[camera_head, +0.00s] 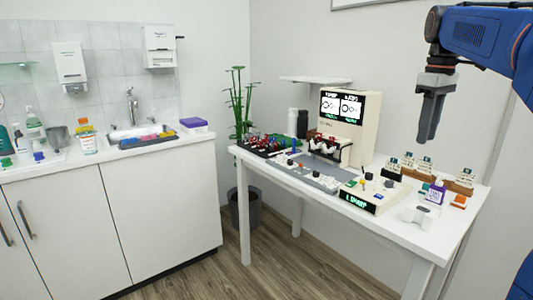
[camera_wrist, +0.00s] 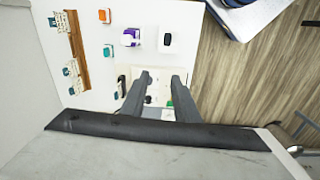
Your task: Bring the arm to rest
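My gripper (camera_head: 428,136) hangs from my blue arm (camera_head: 488,38) at the upper right of the head view. It points down and is well above the right part of the white table (camera_head: 455,219). In the wrist view, the two dark fingers of my gripper (camera_wrist: 162,76) stand apart with nothing held between them, so it is open. In the head view the fingers overlap, and the gap is hard to see. No thing touches the gripper.
A shelf (camera_head: 315,80) is on the wall behind. A sink counter (camera_head: 110,154) stands at left.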

